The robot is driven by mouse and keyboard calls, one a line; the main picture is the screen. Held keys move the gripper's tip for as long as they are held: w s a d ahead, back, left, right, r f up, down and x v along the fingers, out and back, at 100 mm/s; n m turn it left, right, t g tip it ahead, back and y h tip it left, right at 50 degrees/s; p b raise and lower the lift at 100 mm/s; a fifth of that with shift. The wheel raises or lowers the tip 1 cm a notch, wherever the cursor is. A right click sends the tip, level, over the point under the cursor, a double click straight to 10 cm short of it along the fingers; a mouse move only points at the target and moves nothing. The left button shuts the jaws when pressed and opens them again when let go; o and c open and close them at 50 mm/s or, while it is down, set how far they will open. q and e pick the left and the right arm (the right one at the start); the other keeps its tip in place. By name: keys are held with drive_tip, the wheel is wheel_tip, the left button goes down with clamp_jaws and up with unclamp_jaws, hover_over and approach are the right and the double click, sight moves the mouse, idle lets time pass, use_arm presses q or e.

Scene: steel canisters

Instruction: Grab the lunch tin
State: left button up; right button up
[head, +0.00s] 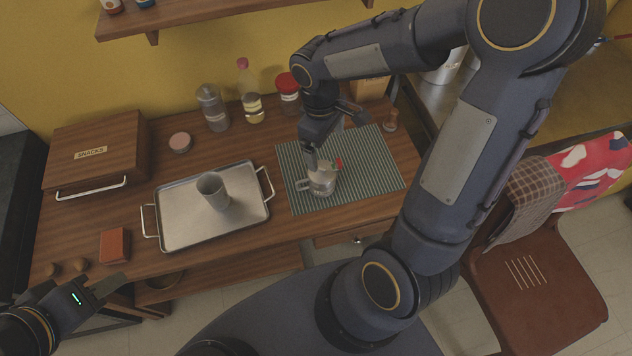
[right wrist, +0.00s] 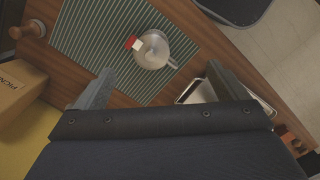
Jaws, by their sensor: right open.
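The lunch tin appears to be the small round steel vessel (head: 322,181) with a side handle, standing on the striped mat (head: 375,170). A red and white tag shows at its top. In the right wrist view the tin (right wrist: 152,50) is seen from above, its handle towards the lower right. My right gripper (head: 325,146) is above and just behind the tin. Its fingers (right wrist: 160,80) are spread apart and empty, with the tin beyond their tips. My left gripper (head: 108,286) is at the front left, away from the tin; its jaw opening is unclear.
A metal tray (head: 178,228) with a grey cup (head: 212,190) is left of the mat. A small wooden item (head: 390,120) is near the mat's back right corner. A chair (head: 530,280) stands right.

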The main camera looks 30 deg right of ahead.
sight(319, 176)
drive_tip(key=w+f+n+h, duration=0.1)
drive_tip(key=f, duration=0.5)
drive_tip(key=w+f+n+g+h+p, duration=0.1)
drive_tip(key=f+n, duration=0.1)
drive_tip(key=f, duration=0.5)
drive_tip(key=w+f+n+g+h, duration=0.1)
drive_tip(key=f+n, duration=0.1)
drive_tip(key=f, duration=0.4)
drive_tip(key=shift+w+d+f, duration=0.2)
drive_tip(key=shift+w+f, duration=0.1)
drive_tip(key=shift+f, duration=0.05)
drive_tip(key=shift+d+f+p, duration=0.1)
drive_tip(key=shift+f+p, duration=0.2)
drive_tip(key=shift+f, duration=0.1)
drive_tip(key=c, duration=1.1)
